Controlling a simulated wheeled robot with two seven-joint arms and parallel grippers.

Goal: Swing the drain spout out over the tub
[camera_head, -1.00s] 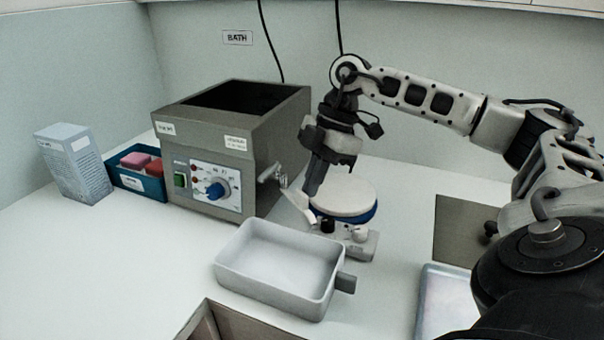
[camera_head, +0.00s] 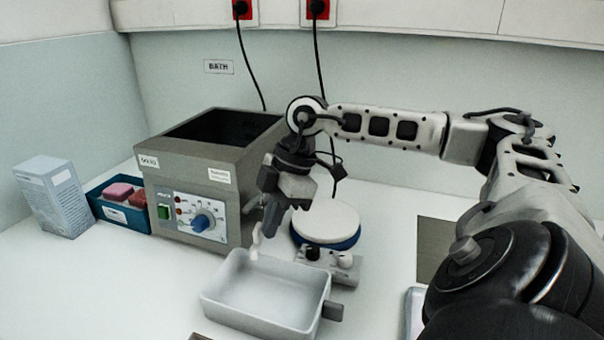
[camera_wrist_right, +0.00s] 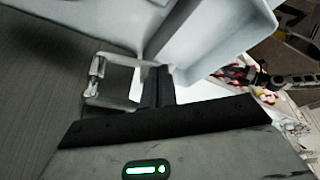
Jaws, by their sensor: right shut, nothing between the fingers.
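The drain spout (camera_head: 256,240) is a pale pipe near the lower right side of the grey bath (camera_head: 222,165). Its outer end hangs at the back rim of the pale grey tub (camera_head: 262,313). My right gripper (camera_head: 269,229) is shut with nothing between its fingers, pointing down right beside the spout. In the right wrist view the spout's metal fitting (camera_wrist_right: 97,72) is left of the dark fingers (camera_wrist_right: 157,85), and pale bars run from it toward them. I cannot tell whether they touch. The gripper partly hides the fitting in the head view. My left gripper is not in view.
A round white-topped device (camera_head: 327,222) stands just right of the gripper. A blue tray with coloured blocks (camera_head: 125,214) and a box (camera_head: 50,195) are at the left. A dark flat plate (camera_head: 434,248) lies at the right. The front-left counter is clear.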

